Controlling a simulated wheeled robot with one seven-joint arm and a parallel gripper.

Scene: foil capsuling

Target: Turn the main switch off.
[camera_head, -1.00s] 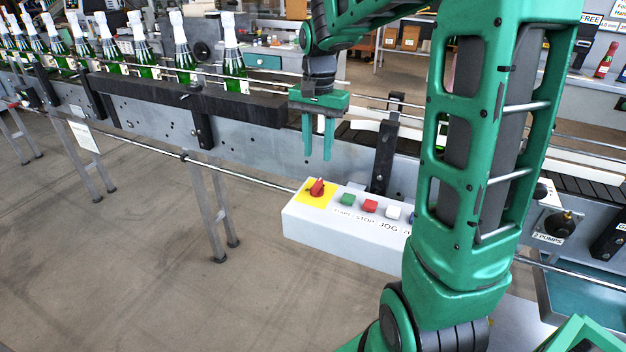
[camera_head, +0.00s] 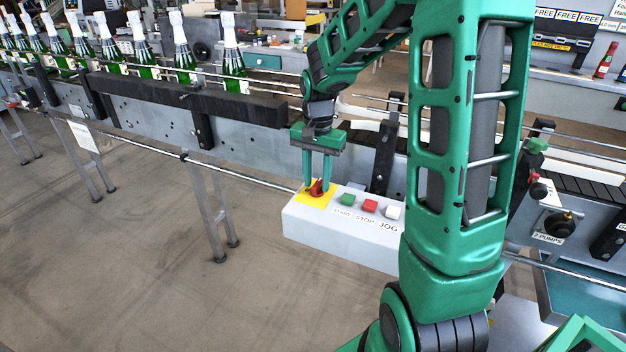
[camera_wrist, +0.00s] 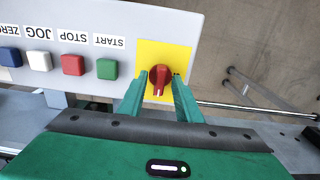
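The main switch (camera_head: 317,188) is a red rotary knob on a yellow plate (camera_head: 306,196) at the left end of a light grey control box. In the wrist view the red knob (camera_wrist: 160,80) has a white mark near its lower end, and its handle lies nearly along the picture's vertical. My gripper (camera_head: 317,189) points down over the knob. In the wrist view its two green fingers (camera_wrist: 158,84) stand apart on either side of the knob, with a gap visible on both sides.
On the control box (camera_head: 325,235), green START (camera_head: 347,200), red STOP (camera_head: 370,206) and white JOG (camera_head: 392,212) buttons sit right of the switch. A blue button (camera_wrist: 10,57) shows in the wrist view. Foiled bottles (camera_head: 183,55) line the conveyor behind.

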